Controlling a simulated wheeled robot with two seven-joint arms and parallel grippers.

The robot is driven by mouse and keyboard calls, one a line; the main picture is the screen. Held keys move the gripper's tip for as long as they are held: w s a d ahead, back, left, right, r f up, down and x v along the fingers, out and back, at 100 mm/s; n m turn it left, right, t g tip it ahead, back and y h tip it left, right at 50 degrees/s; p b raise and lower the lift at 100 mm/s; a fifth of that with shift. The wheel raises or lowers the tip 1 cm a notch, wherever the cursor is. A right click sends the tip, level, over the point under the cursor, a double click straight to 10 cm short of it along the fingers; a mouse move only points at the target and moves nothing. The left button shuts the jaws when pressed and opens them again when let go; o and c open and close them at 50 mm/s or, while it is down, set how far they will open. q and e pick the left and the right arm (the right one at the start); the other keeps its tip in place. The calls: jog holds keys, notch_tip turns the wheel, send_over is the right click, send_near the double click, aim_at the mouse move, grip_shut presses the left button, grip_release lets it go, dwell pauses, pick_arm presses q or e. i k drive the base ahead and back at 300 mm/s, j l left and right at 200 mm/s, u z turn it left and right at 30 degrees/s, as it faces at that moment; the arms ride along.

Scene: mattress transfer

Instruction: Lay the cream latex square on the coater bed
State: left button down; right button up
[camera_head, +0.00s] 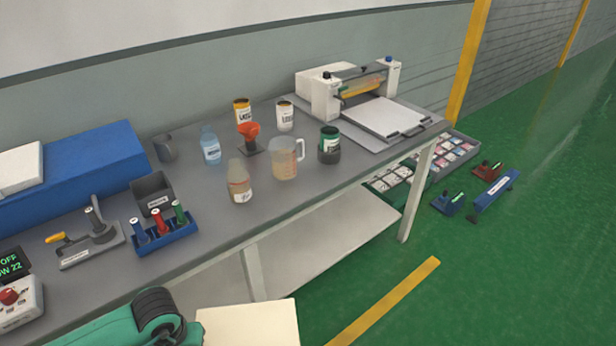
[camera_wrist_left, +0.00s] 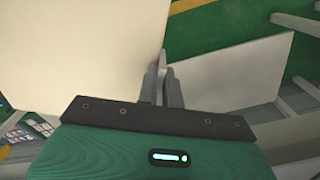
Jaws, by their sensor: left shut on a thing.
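The cream latex square (camera_head: 250,324) shows at the bottom of the head view, in front of the table and partly cut off by the frame. It fills the upper left of the left wrist view (camera_wrist_left: 80,50). My left gripper (camera_wrist_left: 163,78) is shut on the square's edge in that view. In the head view its fingers are hidden behind my green arm. The coater (camera_head: 345,90) stands at the table's far right end, and its flat white bed (camera_head: 385,117) looks bare. The square is well apart from the bed. My right gripper is not in view.
A blue rack (camera_head: 165,237) sits near the front edge. Trays (camera_head: 455,152) lie on the floor right of the table.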

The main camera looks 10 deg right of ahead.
aim_at(385, 114)
jog(key=i+l+z, duration=0.15)
jog(key=z, duration=0.2)
jog(key=i+l+z, duration=0.25)
jog(key=z, duration=0.15)
jog(key=i+l+z, duration=0.2)
jog(key=z, duration=0.15)
